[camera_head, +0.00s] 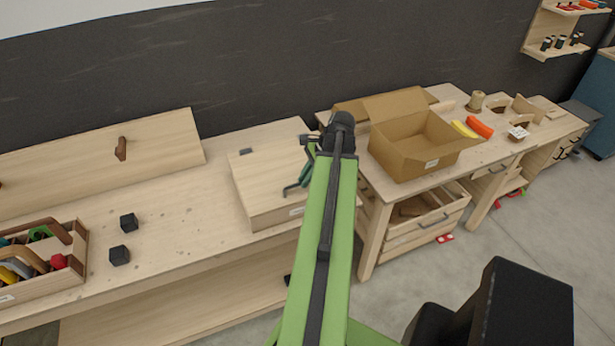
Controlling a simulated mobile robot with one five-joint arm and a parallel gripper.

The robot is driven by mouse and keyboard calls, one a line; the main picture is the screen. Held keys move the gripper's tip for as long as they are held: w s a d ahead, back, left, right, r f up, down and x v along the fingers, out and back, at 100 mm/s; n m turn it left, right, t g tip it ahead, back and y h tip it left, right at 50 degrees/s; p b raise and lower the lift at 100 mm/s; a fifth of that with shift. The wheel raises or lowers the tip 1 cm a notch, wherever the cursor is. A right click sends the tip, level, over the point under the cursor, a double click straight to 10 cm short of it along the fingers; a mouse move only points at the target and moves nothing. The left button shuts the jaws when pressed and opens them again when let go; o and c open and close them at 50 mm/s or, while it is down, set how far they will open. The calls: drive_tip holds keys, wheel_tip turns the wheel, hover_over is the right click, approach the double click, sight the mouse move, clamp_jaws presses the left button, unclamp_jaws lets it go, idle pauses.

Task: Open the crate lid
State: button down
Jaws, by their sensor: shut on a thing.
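A pale wooden crate (270,212) stands shut on the workbench, just left of my arm. Its flat lid (265,172) lies level on top, with a small dark fitting near the back left corner. My gripper (301,181) is at the right part of the lid, by a dark bar that looks like a handle. It is shut on the lid there, though the arm and its small size in view hide the exact contact. The right side of the crate is hidden behind my green arm.
A board with a brown handle (120,148) leans at the back. An open cardboard box (410,150) stands on the bench to the right.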

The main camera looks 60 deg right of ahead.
drive_tip(key=shift+s+d, duration=0.1)
drive_tip(key=shift+d, duration=0.15)
drive_tip(key=shift+a+r, duration=0.15)
drive_tip(key=shift+a, duration=0.05)
drive_tip(key=shift+d+r+p, duration=0.1)
drive_tip(key=shift+r+p, duration=0.25)
drive_tip(key=shift+p, duration=0.2)
drive_tip(key=w+d+r+p, duration=0.4)
drive_tip(key=w+r+p, duration=0.1)
drive_tip(key=r+p, duration=0.4)
drive_tip(key=w+d+r+p, duration=0.4)
drive_tip(key=w+r+p, duration=0.2)
drive_tip(key=r+p, duration=0.35)
drive_tip(key=w+d+r+p, duration=0.2)
drive_tip(key=w+d+r, duration=0.1)
drive_tip(key=w+d, duration=0.2)
drive_tip(key=shift+w+p, duration=0.4)
drive_tip(key=shift+w, duration=0.8)
